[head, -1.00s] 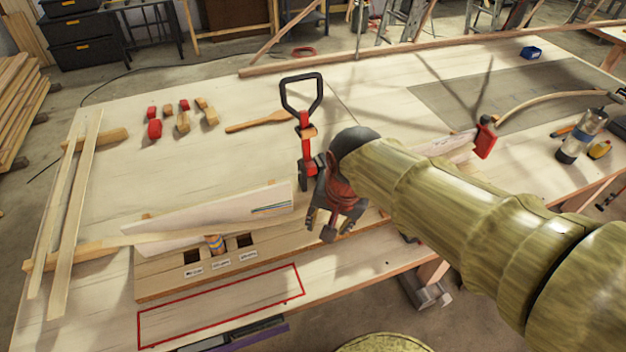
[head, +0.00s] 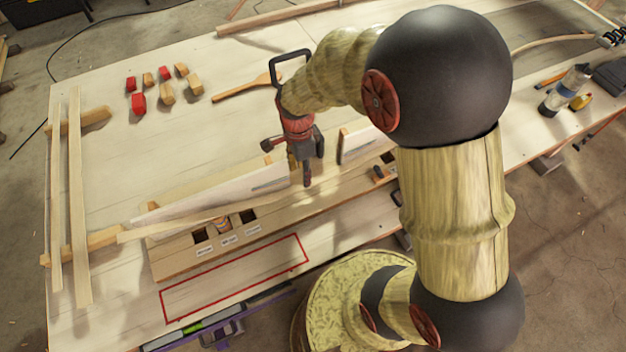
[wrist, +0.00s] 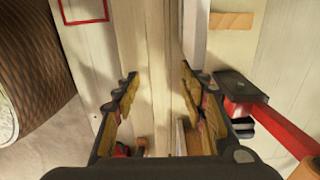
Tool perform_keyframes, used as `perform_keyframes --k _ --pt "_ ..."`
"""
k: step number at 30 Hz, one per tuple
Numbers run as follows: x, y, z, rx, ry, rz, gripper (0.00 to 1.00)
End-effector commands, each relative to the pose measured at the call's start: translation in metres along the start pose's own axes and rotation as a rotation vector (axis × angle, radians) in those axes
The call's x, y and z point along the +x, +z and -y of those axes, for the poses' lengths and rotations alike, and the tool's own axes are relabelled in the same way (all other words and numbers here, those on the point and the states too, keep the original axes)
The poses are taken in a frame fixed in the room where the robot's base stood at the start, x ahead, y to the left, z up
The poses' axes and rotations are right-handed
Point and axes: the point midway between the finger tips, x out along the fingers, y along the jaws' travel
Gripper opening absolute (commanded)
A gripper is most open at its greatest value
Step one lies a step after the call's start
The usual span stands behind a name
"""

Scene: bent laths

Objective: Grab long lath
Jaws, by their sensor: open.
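Two pale laths lie side by side across wooden blocks at the left of the table in the head view, the left lath (head: 55,200) and the slightly longer right lath (head: 77,200). A thin pale strip (head: 180,225) also runs along the front of the white-faced board; I cannot tell if it is a separate lath. My gripper (head: 306,180) points down near the right end of that board, far from the two laths. In the wrist view my gripper (wrist: 160,85) is open, with bare wood between its fingers.
A slotted wooden base (head: 170,262) carries the white-faced board (head: 225,195) and a second board (head: 365,142). A red-outlined rectangle (head: 235,277) lies in front. A red clamp (wrist: 265,115) is close beside my right finger.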

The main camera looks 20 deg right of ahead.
Motion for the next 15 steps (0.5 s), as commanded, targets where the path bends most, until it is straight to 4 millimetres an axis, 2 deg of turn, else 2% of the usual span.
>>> perform_keyframes --k 9,15 --pt "0.043 -0.002 -0.005 -0.001 0.003 0.000 0.42" --pt "0.048 -0.002 -0.004 -0.001 0.000 0.000 0.42"
